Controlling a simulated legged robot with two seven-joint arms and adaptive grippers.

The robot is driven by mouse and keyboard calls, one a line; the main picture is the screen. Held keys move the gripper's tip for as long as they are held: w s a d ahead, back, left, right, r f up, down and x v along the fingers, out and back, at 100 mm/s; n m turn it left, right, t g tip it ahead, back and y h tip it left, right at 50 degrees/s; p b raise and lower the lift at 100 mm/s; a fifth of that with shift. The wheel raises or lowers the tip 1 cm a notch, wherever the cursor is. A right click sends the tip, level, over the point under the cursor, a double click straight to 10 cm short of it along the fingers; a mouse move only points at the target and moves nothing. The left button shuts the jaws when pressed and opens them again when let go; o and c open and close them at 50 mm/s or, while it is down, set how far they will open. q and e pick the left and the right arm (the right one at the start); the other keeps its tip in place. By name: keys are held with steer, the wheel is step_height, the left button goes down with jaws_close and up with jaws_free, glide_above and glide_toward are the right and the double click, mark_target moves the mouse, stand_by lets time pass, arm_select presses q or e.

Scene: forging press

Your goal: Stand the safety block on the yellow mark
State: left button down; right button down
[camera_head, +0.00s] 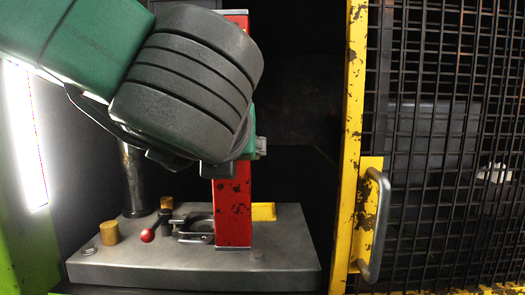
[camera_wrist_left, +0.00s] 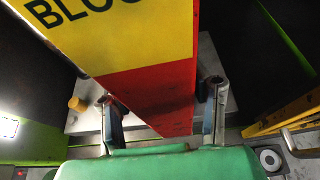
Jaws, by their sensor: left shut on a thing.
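The safety block (camera_head: 233,212) is a tall red post with worn paint, roughly upright over the grey press bed (camera_head: 290,262). My left gripper (camera_wrist_left: 163,112) is shut on it, one finger on each side. In the left wrist view the block (camera_wrist_left: 150,88) shows a yellow band with black letters above a red part. In the head view my arm hides the block's middle and most of the gripper. A yellow patch, likely the yellow mark (camera_head: 264,211), shows just right of and behind the block's lower end. I cannot tell whether the block touches the bed. My right gripper is out of view.
A red-knobbed lever (camera_head: 148,235), a dark clamp-like fitting (camera_head: 196,228) and brass-coloured pegs (camera_head: 110,232) stand on the bed left of the block. A yellow guard frame (camera_head: 351,130) with a handle (camera_head: 378,225) and black mesh stands at right. The bed's right front is clear.

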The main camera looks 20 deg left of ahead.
arm_select(q)
steer(key=w+a+p, duration=0.3)
steer(key=w+p, duration=0.5)
steer(key=w, duration=1.5)
step_height(320, 180, down, 6)
steer(key=w+b, duration=0.2)
steer(key=b, duration=0.2)
steer(key=shift+w+a+b, duration=0.2)
steer(key=shift+a+b, duration=0.1)
steer(key=shift+b, duration=0.05)
steer(key=shift+f, duration=0.1)
steer(key=shift+s+b, duration=0.2)
steer(key=shift+b, duration=0.15)
stand_by(0.5)
